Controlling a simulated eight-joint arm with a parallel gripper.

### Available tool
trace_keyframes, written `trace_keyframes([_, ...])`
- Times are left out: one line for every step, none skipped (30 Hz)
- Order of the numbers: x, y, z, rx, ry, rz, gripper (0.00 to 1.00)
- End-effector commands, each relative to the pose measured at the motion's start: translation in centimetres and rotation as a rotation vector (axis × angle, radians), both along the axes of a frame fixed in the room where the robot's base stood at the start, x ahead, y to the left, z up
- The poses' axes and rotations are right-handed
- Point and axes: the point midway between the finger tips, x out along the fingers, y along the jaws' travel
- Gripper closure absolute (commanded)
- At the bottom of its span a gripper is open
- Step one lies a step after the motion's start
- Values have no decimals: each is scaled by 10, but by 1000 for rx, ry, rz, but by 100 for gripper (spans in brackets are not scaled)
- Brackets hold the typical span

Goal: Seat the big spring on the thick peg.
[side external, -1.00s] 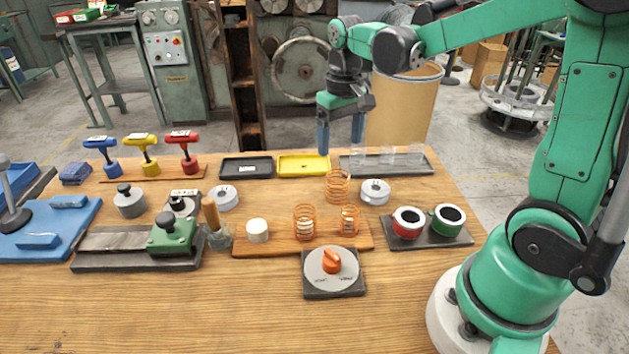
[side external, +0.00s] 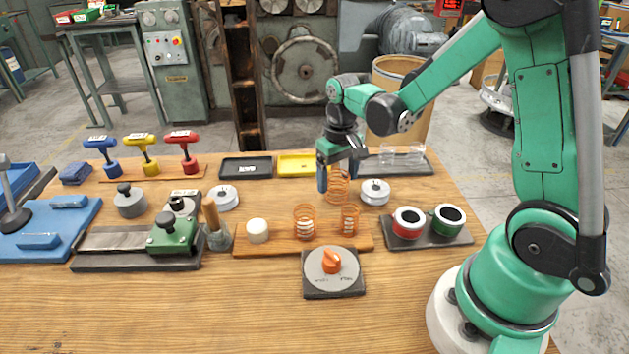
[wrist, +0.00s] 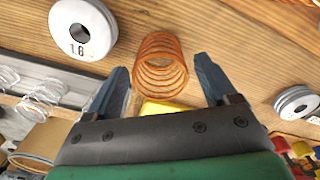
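The big copper-coloured spring (side external: 338,187) stands upright on the table behind the peg board. In the wrist view the spring (wrist: 160,65) lies between and just beyond my fingertips, with a gap on each side. My gripper (side external: 338,181) is open and empty, pointing down, with its fingers low around the spring; it also shows in the wrist view (wrist: 162,78). A wide white peg (side external: 257,230) stands bare at the left end of the wooden peg board (side external: 280,248). Two smaller copper springs (side external: 304,222) (side external: 350,219) sit around other pegs on that board.
A grey spool (side external: 375,191) stands close right of the spring. A yellow tray (side external: 296,165) and a grey rack of clear springs (side external: 425,166) lie behind. The front table is clear.

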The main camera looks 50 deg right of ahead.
Motion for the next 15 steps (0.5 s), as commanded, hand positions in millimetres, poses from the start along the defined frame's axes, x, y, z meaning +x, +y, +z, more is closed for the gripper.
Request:
trace_keyframes([0, 0, 0, 0, 0, 0, 32])
trace_keyframes([0, 0, 0, 0, 0, 0, 41])
trace_keyframes([0, 0, 0, 0, 0, 0, 52])
trace_keyframes([0, 0, 0, 0, 0, 0, 61])
trace_keyframes([0, 0, 0, 0, 0, 0, 69])
trace_keyframes([0, 0, 0, 0, 0, 0, 70])
trace_keyframes([0, 0, 0, 0, 0, 0, 70])
trace_keyframes([0, 0, 0, 0, 0, 0, 70])
trace_keyframes([0, 0, 0, 0, 0, 0, 70])
trace_keyframes([0, 0, 0, 0, 0, 0, 70])
trace_keyframes([0, 0, 0, 0, 0, 0, 70])
trace_keyframes([0, 0, 0, 0, 0, 0, 70])
trace_keyframes([0, 0, 0, 0, 0, 0, 70])
trace_keyframes([0, 0, 1, 0, 0, 0, 70])
trace_keyframes([0, 0, 1, 0, 0, 0, 70])
